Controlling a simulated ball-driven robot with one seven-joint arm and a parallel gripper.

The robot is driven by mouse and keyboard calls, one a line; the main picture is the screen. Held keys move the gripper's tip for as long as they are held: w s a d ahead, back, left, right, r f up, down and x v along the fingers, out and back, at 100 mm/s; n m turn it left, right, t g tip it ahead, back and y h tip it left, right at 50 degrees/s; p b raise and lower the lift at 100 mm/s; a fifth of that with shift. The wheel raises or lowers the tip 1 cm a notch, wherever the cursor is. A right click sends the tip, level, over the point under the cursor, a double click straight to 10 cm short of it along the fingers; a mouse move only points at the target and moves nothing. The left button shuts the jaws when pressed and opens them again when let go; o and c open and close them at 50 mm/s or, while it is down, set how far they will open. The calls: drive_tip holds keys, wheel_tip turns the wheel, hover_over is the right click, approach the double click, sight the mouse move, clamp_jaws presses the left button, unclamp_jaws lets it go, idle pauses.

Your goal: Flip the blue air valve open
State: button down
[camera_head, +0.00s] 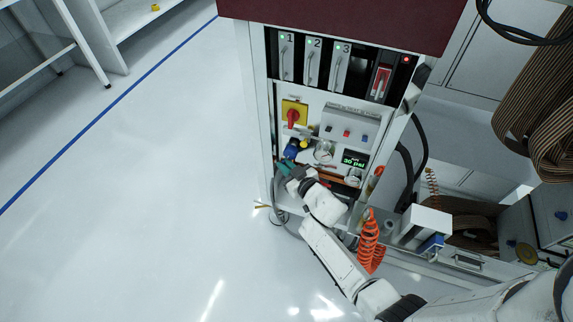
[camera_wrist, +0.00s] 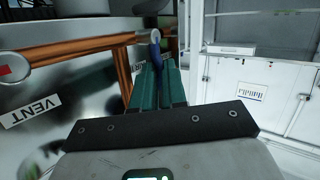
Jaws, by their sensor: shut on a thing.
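The blue air valve handle (camera_wrist: 156,47) shows as a narrow upright blue piece between the tips of my gripper in the wrist view. My gripper (camera_wrist: 155,72) has two teal fingers, closed on the blue handle from both sides. In the head view my gripper (camera_head: 286,166) is at the lower left of the machine's front panel, by the copper pipes. The handle's lower part is hidden by the fingers. In the head view I cannot tell the handle apart from the dark blue part (camera_head: 291,149) just above the gripper.
Copper pipe (camera_wrist: 100,48) runs close to the left of my fingers, above a VENT label (camera_wrist: 31,111). A display (camera_head: 354,159) reads 30 psi. A red knob on a yellow plate (camera_head: 293,114) sits above. An orange coiled hose (camera_head: 370,245) hangs right of my arm. Floor at left is clear.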

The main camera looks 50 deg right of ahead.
drive_tip(key=c, duration=1.2)
unclamp_jaws()
drive_tip(key=shift+o, duration=0.2)
drive_tip(key=p+v, duration=0.3)
drive_tip(key=v, duration=0.7)
drive_tip(key=shift+s, duration=0.35)
drive_tip(key=shift+a, duration=0.15)
